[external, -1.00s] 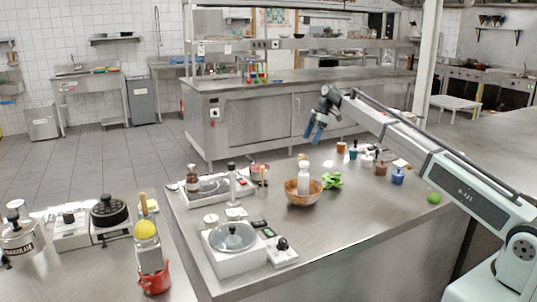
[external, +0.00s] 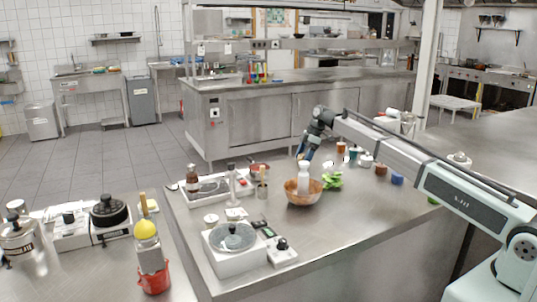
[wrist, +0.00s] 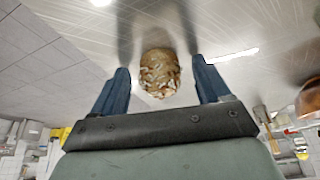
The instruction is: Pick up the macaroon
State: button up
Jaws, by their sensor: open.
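The macaroon (wrist: 160,72) is a rounded, brown, rough-textured lump with pale flakes. In the wrist view it shows between the two blue fingers of my gripper (wrist: 163,66), with a gap on each side, over the steel table. I cannot tell how far the fingertips are above the table. In the external view my gripper (external: 305,155) points down just behind the white bottle and the wooden bowl. The macaroon is not distinguishable there. My gripper is open and holds nothing.
A green leafy thing (external: 332,181) lies right of the bowl. Several small jars stand farther right. The table's front right is clear.

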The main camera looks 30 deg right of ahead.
jog(key=c, duration=1.1)
jog(key=shift+r, duration=0.15)
